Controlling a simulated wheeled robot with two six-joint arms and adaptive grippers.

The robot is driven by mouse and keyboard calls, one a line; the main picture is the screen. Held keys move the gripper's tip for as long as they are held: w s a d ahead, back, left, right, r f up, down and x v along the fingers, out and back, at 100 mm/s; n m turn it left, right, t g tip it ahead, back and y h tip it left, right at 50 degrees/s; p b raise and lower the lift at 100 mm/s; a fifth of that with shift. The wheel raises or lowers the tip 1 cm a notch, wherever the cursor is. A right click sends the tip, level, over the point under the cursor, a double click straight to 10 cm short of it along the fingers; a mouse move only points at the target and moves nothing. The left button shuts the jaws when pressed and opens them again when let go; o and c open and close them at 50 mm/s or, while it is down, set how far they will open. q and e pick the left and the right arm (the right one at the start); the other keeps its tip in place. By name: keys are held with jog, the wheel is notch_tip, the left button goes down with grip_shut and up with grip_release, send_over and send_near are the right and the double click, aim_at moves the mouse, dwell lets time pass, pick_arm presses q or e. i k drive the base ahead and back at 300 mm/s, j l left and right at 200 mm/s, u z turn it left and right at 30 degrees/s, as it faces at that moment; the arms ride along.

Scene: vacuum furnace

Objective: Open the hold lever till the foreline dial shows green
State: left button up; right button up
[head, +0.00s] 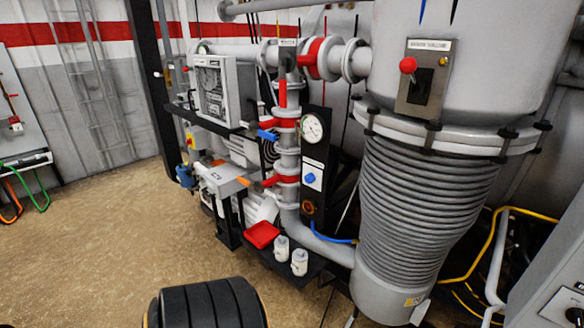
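A round white dial (312,128) sits on a black upright panel in the middle. Its needle and any coloured band are too small to read. A red lever (283,92) hangs down below a small labelled plate (287,43) on the pipework left of the dial. A blue handle (267,135) and a red-orange handle (271,181) are on the vertical pipe. The labels are too small to read, so I cannot tell which is the hold lever. Neither gripper is in view.
A ribbed grey bellows (425,205) stands at right below the vessel. A grey control cabinet (558,270) is at the lower right. White canisters (281,247) and a red tray (262,234) are low beside the pump. The brown floor (90,255) at left is clear.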

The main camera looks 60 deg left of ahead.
aim_at(240, 179)
jog(key=u, duration=2.4)
